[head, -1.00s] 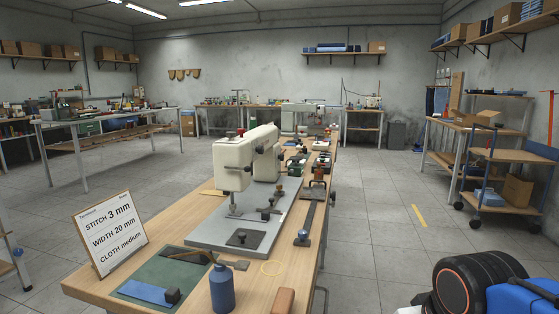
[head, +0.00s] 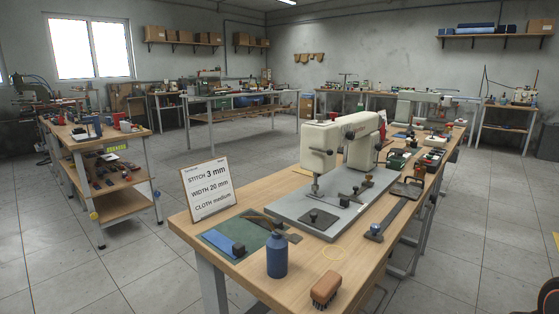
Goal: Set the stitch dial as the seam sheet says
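The seam sheet (head: 207,189) stands tilted at the left end of the workbench and reads "STITCH 3 mm, WIDTH 20 mm, CLOTH medium". A cream sewing machine (head: 325,148) stands on a grey base plate (head: 300,212) to the right of the sheet. The stitch dial cannot be made out at this size, so its setting cannot be read. My gripper is not in view.
A shelved cart (head: 110,180) stands left. The floor between is clear.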

